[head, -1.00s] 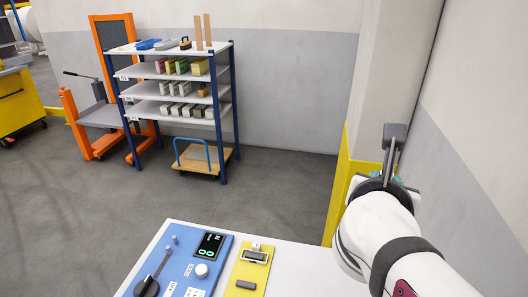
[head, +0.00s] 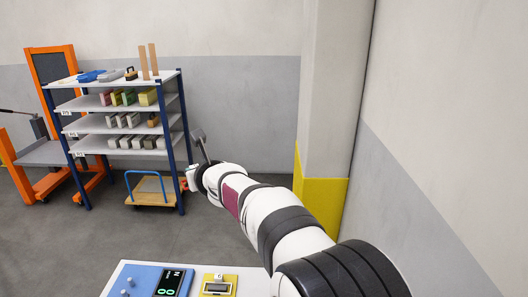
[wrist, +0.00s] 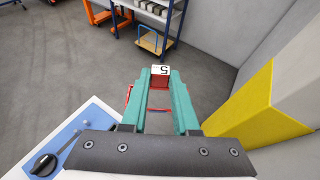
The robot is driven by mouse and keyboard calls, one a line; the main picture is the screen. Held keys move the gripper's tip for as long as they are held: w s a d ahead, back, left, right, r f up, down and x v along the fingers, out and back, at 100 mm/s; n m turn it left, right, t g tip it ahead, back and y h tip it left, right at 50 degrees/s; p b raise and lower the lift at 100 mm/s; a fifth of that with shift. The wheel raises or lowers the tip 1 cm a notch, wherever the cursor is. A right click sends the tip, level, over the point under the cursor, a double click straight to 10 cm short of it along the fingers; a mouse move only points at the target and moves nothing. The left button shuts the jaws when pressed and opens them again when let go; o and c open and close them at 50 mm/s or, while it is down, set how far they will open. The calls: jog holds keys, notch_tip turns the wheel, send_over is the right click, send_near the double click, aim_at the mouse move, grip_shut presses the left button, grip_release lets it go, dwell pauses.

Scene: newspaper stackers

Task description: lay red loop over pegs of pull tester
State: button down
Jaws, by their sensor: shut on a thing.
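The red loop (wrist: 159,109) shows in the wrist view as thin red strands with a red block and a white tag marked 5. My gripper (wrist: 160,76) has teal fingers shut on its red block, out over open floor beyond the table. The pull tester is a blue panel (head: 145,274) at the bottom of the head view, with a dark display and small grey pegs (head: 130,281). Its panel (wrist: 65,137) and black knob also show at the lower left of the wrist view.
A yellow panel (head: 229,279) with a small framed display lies right of the tester on the white table (head: 253,279). A blue-posted shelf (head: 180,130) and a low cart (head: 148,190) stand behind. A yellow-based pillar (head: 322,195) and wall are close on the right.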

jog(key=a+f+n+g+y, duration=0.35)
jog(key=a+f, duration=0.35)
jog(key=a, duration=0.3)
jog(key=n+g+y, duration=0.3)
jog(key=n+g, duration=0.5)
send_over(129, 291)
notch_tip(129, 291, down, 17)
jog(key=shift+f, duration=2.7)
jog(key=shift+f, duration=1.45)
